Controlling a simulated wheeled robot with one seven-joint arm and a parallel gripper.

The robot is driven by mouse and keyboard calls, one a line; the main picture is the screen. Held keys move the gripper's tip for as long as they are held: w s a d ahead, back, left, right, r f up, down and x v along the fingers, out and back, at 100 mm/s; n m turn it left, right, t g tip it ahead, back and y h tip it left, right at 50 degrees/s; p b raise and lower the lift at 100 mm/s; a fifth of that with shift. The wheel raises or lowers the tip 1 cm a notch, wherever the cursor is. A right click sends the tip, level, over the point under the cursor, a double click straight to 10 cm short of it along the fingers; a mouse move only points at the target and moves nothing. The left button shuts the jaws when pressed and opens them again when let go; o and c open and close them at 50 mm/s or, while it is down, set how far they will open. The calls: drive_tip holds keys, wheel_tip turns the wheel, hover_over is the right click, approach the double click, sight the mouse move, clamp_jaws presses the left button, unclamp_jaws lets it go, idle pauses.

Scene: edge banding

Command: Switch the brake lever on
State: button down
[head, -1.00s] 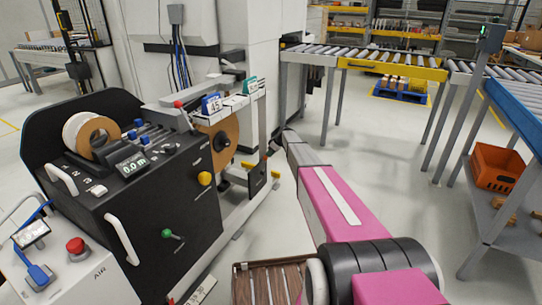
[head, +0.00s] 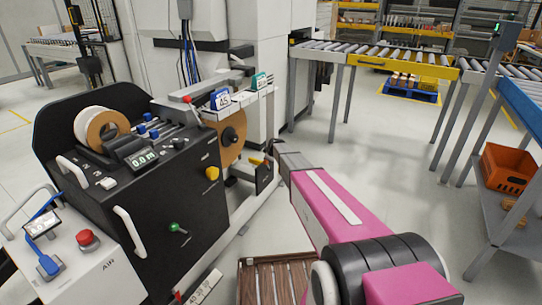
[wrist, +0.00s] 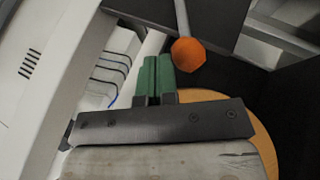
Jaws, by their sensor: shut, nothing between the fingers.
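In the wrist view, an orange ball knob (wrist: 188,54) sits on the end of a slim metal rod (wrist: 181,18), and looks like the lever's handle. My gripper (wrist: 157,62) is shut and empty, its green fingers side by side. The fingertips are just left of the knob in the picture; I cannot tell whether they touch it. In the head view, my arm reaches to the side of the black edge banding machine (head: 190,205), close to the tan roll (head: 232,137). My fingers and the orange knob are hard to make out there.
The machine also has a green-knobbed lever (head: 174,227), a yellow knob (head: 212,173) and a red-tipped handle (head: 187,99). A red button (head: 85,238) is on the white panel.

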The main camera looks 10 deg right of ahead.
drive_tip(key=shift+s+a+f, duration=0.15)
drive_tip(key=shift+s+a, duration=0.1)
drive_tip(key=shift+s, duration=0.1)
drive_tip(key=shift+s+a+f, duration=0.1)
drive_tip(key=shift+s, duration=0.05)
idle(0.4)
